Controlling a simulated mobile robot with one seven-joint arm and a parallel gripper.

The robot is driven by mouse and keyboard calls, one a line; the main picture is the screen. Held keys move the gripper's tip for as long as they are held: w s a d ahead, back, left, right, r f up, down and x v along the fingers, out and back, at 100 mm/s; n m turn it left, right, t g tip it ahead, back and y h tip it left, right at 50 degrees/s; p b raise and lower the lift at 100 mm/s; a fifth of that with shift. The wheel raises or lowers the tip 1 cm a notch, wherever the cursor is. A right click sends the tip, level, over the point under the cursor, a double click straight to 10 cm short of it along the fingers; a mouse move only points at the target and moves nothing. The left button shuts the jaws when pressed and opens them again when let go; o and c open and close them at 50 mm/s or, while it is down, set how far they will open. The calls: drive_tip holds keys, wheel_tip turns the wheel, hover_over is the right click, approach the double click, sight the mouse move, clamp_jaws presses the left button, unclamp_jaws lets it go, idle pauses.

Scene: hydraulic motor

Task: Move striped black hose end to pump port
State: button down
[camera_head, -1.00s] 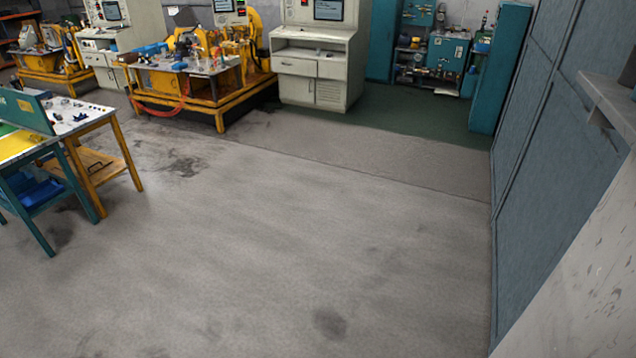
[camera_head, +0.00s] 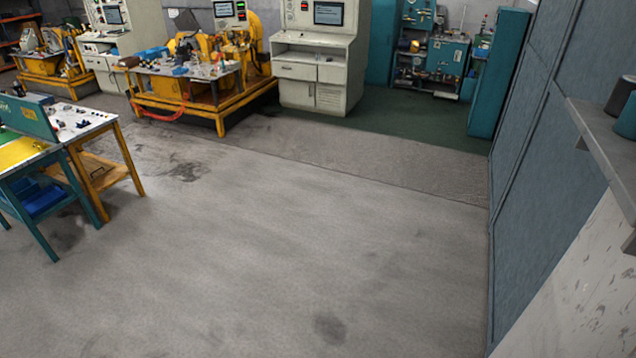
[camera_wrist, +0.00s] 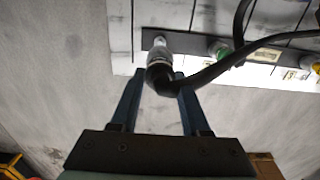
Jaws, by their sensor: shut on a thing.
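In the wrist view my gripper (camera_wrist: 160,80) has its two blue fingers shut on a black hose end (camera_wrist: 164,83). The hose end has a pale metal fitting (camera_wrist: 159,50) that points away from me, towards a dark strip on a white panel. I cannot tell whether the fitting touches the strip or sits in it. A black hose (camera_wrist: 215,70) runs from it to the upper right. Stripes on the hose are not clear. I cannot tell which part is the pump port. The head view does not show my gripper.
The white panel (camera_wrist: 200,15) carries a green fitting (camera_wrist: 220,49) and more fittings at the right. In the head view, a yellow test bench (camera_head: 190,85) and a white console (camera_head: 312,85) stand at the back. The middle floor is clear. A shelf (camera_head: 600,140) is at the right wall.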

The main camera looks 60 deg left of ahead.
drive_tip(key=w+d, duration=0.9)
drive_tip(key=d, duration=0.6)
drive_tip(key=shift+w+d, duration=0.15)
drive_tip(key=shift+w, duration=0.05)
wheel_tip(320, 180, down, 8)
drive_tip(key=b, duration=0.6)
drive_tip(key=shift+b, duration=0.3)
drive_tip(key=shift+f, duration=0.2)
idle(0.7)
drive_tip(key=shift+f+b, duration=0.45)
drive_tip(key=shift+f, duration=0.35)
drive_tip(key=shift+c, duration=1.5)
unclamp_jaws()
